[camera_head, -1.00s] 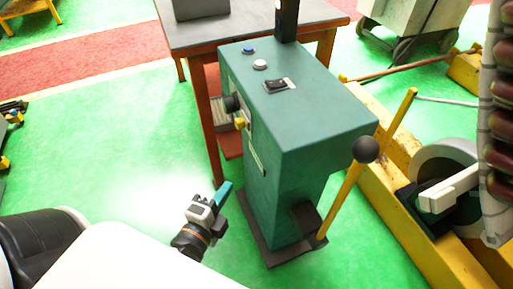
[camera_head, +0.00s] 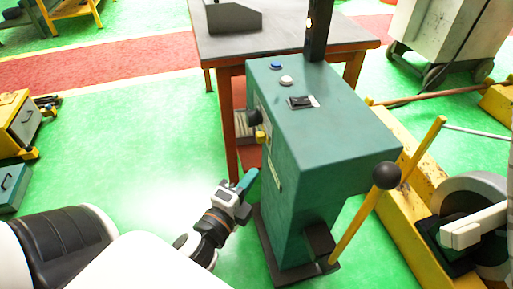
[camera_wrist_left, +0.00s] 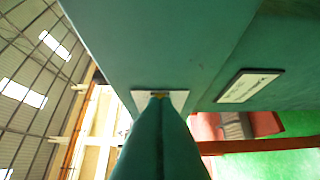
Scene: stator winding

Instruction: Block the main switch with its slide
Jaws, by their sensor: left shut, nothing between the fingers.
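A green cabinet (camera_head: 330,132) stands in the middle of the head view. On its left side is a black round knob (camera_head: 254,117), with a small yellow piece (camera_head: 261,136), seemingly the slide, just below it. My left gripper (camera_head: 251,176) is shut and empty, low beside the cabinet's left side, below the yellow piece. In the left wrist view its teal fingers (camera_wrist_left: 160,98) point toward the cabinet. A white plate (camera_wrist_left: 176,98) with a small brownish-yellow part lies right behind the fingertips; contact cannot be told. The fingers hide part of it. My right gripper is out of view.
A label plate (camera_wrist_left: 250,86) is on the cabinet side. The top carries buttons and a black rocker switch (camera_head: 301,102). A table (camera_head: 290,45) stands behind. A yellow lever (camera_head: 395,190) with a black ball is at the right. Green floor (camera_head: 130,150) is free at left.

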